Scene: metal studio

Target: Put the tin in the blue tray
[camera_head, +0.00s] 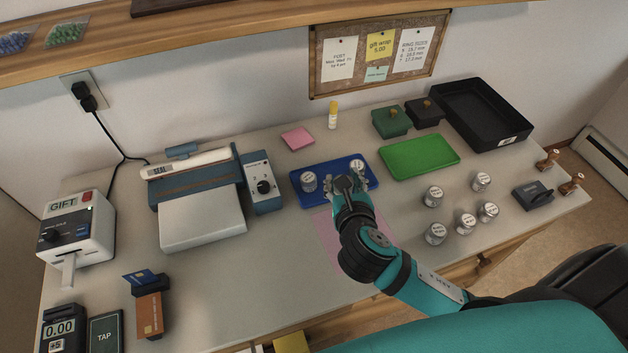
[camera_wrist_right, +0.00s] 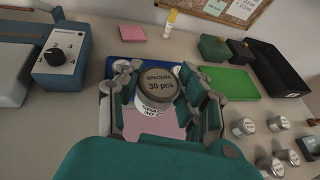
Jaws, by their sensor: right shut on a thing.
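My right gripper (camera_head: 347,181) is over the right part of the blue tray (camera_head: 302,204). In the right wrist view the gripper (camera_wrist_right: 160,100) is shut around a tin (camera_wrist_right: 157,80) with a tan lid reading "SPACERS 30 pcs". The tin looks upright; whether it touches the tray floor I cannot tell. In the head view my fingers mostly hide it. Another silver tin (camera_head: 308,182) stands in the tray's left part, and one more (camera_head: 357,166) shows just behind my fingers. My left gripper is not in view.
Several tins (camera_head: 433,195) stand on the bench at right. A glue stick (camera_head: 333,115) stands behind the blue tray. The sealer (camera_head: 200,215) is at left. A pink sheet (camera_head: 327,238) lies in front.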

